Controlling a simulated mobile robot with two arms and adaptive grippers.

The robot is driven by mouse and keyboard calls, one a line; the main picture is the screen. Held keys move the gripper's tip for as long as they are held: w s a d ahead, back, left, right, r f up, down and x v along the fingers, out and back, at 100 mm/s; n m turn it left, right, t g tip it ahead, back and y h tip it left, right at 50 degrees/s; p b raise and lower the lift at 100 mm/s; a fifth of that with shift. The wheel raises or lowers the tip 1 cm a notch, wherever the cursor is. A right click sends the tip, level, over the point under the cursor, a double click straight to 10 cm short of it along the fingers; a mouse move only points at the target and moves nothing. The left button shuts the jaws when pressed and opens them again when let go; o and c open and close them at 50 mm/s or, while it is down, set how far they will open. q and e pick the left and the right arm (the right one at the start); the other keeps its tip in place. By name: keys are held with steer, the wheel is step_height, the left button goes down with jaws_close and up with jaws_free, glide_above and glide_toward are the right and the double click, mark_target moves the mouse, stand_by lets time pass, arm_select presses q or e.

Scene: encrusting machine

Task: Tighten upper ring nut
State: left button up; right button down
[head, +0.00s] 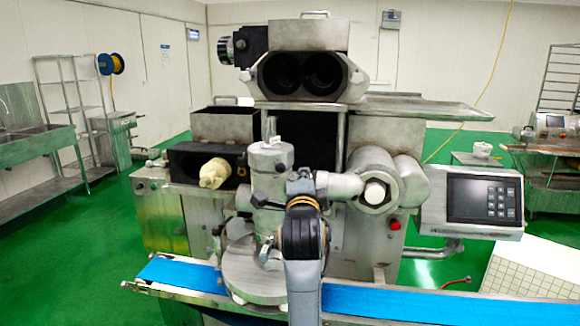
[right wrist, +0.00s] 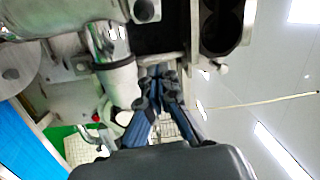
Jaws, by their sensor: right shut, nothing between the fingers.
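The encrusting machine (head: 320,120) stands ahead. Its upright metal nozzle assembly (head: 268,185) stands at centre, left of my right arm. I cannot tell for sure which part is the upper ring nut; collars on this assembly are partly hidden by my arm. My right gripper (head: 302,178) is raised in front of the machine, beside the assembly and a horizontal metal cylinder (head: 340,186). In the right wrist view, its dark fingers (right wrist: 158,80) are together and empty, close to a pale metal pipe (right wrist: 118,82); contact is unclear. My left gripper is not in view.
A blue conveyor belt (head: 400,303) runs across the front below my arm. A control panel (head: 483,200) juts out on the right. A twin-bore metal housing (head: 303,73) sits on top. Open green floor (head: 80,270) lies to the left.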

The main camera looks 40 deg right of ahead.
mark_target(284, 168)
steer(key=f+p+x, duration=0.1)
steer(key=p+x, duration=0.2)
steer(key=x, duration=0.4)
steer(key=a, duration=0.1)
steer(key=w+a, duration=0.1)
steer(key=a+p, duration=0.1)
steer(key=shift+w+a, duration=0.3)
steer(key=shift+w, duration=0.1)
steer(key=shift+d, duration=0.15)
steer(key=shift+w+a+b, duration=0.2)
steer(key=shift+a+b, duration=0.35)
steer(key=shift+w+a+b, duration=0.25)
steer(key=shift+a+b, duration=0.25)
steer(key=shift+b, duration=0.05)
steer(key=shift+d, duration=0.2)
